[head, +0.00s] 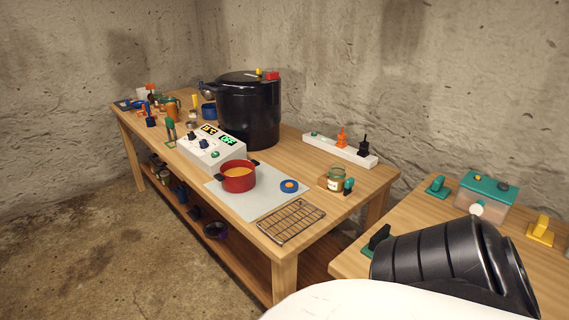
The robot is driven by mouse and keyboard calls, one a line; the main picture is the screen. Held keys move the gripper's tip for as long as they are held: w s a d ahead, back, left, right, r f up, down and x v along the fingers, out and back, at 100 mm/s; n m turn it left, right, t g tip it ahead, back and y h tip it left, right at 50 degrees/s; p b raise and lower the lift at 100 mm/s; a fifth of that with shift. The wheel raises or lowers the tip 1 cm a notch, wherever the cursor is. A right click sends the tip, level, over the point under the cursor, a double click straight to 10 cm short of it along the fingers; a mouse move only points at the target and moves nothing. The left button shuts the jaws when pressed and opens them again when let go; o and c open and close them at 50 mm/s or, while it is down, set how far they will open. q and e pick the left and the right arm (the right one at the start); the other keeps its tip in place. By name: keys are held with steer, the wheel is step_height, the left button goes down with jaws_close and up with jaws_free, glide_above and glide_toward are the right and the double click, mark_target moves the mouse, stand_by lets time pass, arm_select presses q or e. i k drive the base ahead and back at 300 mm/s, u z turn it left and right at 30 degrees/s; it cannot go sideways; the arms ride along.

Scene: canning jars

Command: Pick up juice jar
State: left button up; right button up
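A small glass jar (335,179) with a pale label stands near the front right corner of the long wooden table, beside a small wooden block. I cannot read its label, so I cannot tell whether it is the juice jar. A green-handled item (348,185) stands close against its right side. Neither of my grippers is in view. A dark part of my own arm fills the lower right.
On the long table (345,207) are a black pressure canner (249,112), a red pot (238,177), a control box (210,148), a wire rack (292,221) and a power strip (325,149). A second table (410,215) holds a teal-lidded box (487,192).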

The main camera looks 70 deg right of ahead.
mark_target(337, 174)
steer(key=z, duration=0.3)
steer(key=i, duration=2.15)
steer(key=z, duration=2)
steer(key=i, duration=0.9)
steer(key=z, duration=0.85)
